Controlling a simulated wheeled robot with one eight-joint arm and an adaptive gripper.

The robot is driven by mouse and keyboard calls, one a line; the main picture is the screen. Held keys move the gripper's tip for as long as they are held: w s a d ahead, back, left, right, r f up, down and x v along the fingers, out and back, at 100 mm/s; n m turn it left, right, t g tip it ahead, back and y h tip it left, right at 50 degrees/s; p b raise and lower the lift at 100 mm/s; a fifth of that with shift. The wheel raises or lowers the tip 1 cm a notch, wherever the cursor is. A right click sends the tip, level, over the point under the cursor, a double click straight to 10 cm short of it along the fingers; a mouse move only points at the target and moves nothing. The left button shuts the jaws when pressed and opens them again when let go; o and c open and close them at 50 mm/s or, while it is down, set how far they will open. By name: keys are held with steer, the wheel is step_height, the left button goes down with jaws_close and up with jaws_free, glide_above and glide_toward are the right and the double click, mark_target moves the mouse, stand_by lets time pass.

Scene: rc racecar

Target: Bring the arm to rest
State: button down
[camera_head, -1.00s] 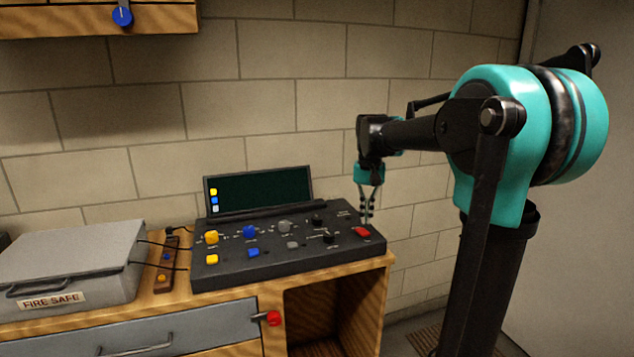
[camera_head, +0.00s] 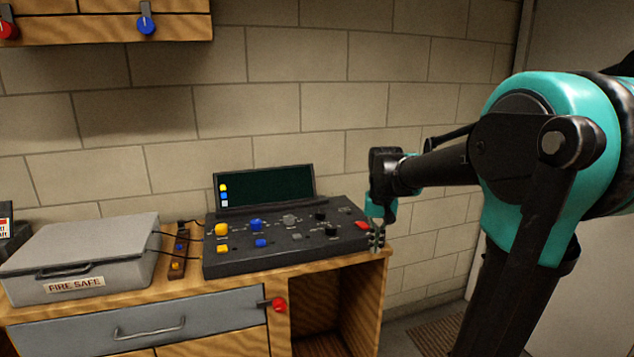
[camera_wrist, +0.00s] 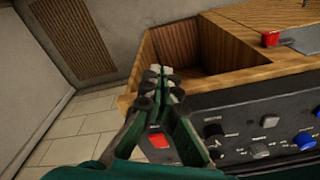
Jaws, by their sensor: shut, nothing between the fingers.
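My teal and black arm (camera_head: 545,150) reaches in from the right. My gripper (camera_head: 376,246) is shut and empty, pointing down at the right end of the black control console (camera_head: 290,264), near the cabinet's right edge. The red button (camera_head: 361,225) on the console lies just left of and behind the fingers. In the wrist view, the closed fingertips (camera_wrist: 162,75) show before the cabinet's open compartment, and the red button (camera_wrist: 159,141) shows between the finger links. I cannot tell whether the fingers touch the console.
The console has a dark screen (camera_head: 265,186) and several knobs. A grey fire safe (camera_head: 85,255) and a small switch strip (camera_head: 179,255) stand to its left. A red knob (camera_head: 279,304) sticks out of the cabinet front. The brick wall is close behind.

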steer(key=s+d+f+n+t, duration=0.1)
steer(key=s+d+f+t, duration=0.1)
steer(key=s+f, duration=1.4)
steer(key=shift+s+d+n+t, duration=0.4)
steer(key=shift+s+t, duration=0.2)
steer(key=shift+s, duration=0.1)
steer(key=shift+a, duration=0.1)
